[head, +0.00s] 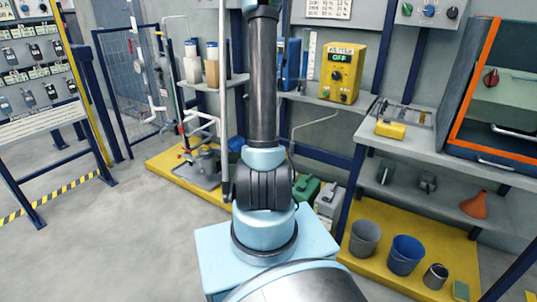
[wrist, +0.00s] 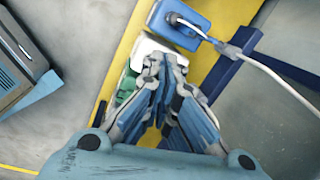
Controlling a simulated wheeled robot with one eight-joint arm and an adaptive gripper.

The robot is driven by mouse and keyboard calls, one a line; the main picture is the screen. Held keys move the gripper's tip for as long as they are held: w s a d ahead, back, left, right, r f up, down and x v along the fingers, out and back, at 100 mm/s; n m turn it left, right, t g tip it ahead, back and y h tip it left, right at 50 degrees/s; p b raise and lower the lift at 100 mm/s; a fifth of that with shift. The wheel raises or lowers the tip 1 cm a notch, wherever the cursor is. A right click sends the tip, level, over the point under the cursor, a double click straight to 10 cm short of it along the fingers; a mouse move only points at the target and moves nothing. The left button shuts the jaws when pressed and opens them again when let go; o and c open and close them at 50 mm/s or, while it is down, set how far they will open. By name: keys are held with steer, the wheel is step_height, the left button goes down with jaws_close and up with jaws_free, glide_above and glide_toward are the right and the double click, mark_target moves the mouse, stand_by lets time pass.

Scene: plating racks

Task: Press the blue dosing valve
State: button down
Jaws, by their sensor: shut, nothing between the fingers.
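I cannot make out the blue dosing valve for certain. A blue box (head: 290,64) stands on the wall shelf left of the yellow box, partly hidden behind my arm. In the wrist view a blue box (wrist: 190,18) with a pale cable lies at the top, beyond my fingertips; it looks like the same box. My gripper (wrist: 163,62) is shut and empty in the wrist view, apart from that box. Its fingers point toward a white canister (wrist: 150,45) below. My gripper is outside the head view.
The yellow box (head: 342,72) with an "OFF" display shares the shelf (head: 325,103). A workbench (head: 445,150) stands right. Open floor (head: 120,235) lies left.

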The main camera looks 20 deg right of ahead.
steer(key=w+d+f+m, duration=0.3)
steer(key=d+f, duration=0.1)
steer(key=f, duration=0.3)
steer(key=w+d+f+m, duration=0.3)
steer(key=d+f+m, duration=0.1)
steer(key=f, duration=0.3)
steer(key=shift+w+d+f+m, duration=0.15)
steer(key=shift+d+f+m, duration=0.2)
steer(key=shift+d, duration=0.35)
steer(key=shift+f, duration=0.15)
steer(key=w+a+f, duration=0.1)
steer(key=w+f, duration=0.4)
steer(key=f, duration=0.5)
steer(key=shift+w+a, duration=0.15)
steer(key=shift+w, duration=0.15)
